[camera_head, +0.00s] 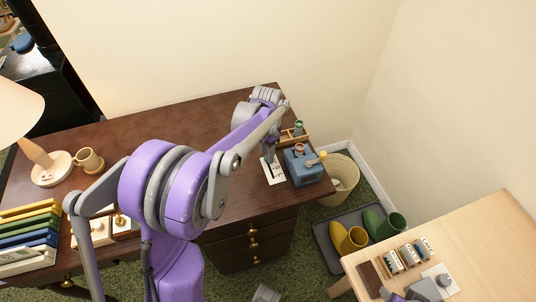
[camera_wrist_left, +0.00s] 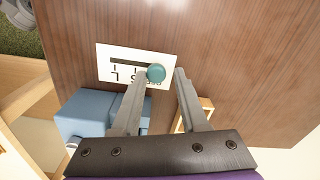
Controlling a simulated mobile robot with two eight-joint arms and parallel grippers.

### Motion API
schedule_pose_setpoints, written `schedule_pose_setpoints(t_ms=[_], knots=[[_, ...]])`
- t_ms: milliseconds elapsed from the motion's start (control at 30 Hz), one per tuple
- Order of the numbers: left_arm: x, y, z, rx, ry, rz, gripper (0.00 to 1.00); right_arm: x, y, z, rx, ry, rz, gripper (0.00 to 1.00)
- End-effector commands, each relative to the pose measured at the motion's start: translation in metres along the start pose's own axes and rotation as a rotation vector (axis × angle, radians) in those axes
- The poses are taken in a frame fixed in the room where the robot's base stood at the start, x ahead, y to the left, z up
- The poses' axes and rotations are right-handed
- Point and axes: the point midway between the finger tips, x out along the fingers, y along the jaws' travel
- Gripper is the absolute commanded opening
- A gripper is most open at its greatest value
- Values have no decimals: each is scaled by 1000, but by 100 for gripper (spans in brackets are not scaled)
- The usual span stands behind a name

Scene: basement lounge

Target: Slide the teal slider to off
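The teal slider knob (camera_wrist_left: 156,72) sits near one end of a dark slot on a white plate (camera_wrist_left: 104,62) lying on the dark wooden desk. In the head view the plate (camera_head: 272,172) shows beside the blue box, and my left arm hides the knob. My left gripper (camera_wrist_left: 161,72) is open, its two fingers pointing at the plate. The knob appears between the fingertips, closer to the left finger; I cannot tell whether they touch. The plate's lettering is partly covered by the left finger. A grey and purple part of my right arm shows at the lower right of the head view.
A blue box (camera_head: 302,166) with a yellow-knobbed lever stands right beside the plate. A small wooden rack (camera_head: 292,137) is behind it. A wicker basket (camera_head: 342,178) stands beyond the desk edge. A light wooden table (camera_head: 480,240) is at right.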

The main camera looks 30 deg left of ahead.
Motion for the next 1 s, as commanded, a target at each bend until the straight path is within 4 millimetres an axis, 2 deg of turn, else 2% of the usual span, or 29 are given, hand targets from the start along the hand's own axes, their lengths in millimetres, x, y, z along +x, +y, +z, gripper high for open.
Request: schedule_pose_setpoints(t_ms=[33, 100, 467, 567, 800, 1000], knots=[[0, -1, 0, -1, 0, -1, 49, 0, 0, 0, 0, 0, 0, 56], [0, 0, 0, -1, -1, 1, 62, 0, 0, 0, 0, 0, 0, 56], [-4, 1, 0, 0, -2, 4, 62, -1, 0, 0, 0, 0, 0, 56], [-15, 1, 1, 0, -2, 4, 62, -2, 0, -1, 0, 1, 0, 56], [-64, 1, 0, 0, -2, 3, 62, -8, 0, -5, 0, 3, 0, 56], [-96, 0, 0, -1, -2, 3, 62, -11, 0, -6, 0, 4, 0, 56]])
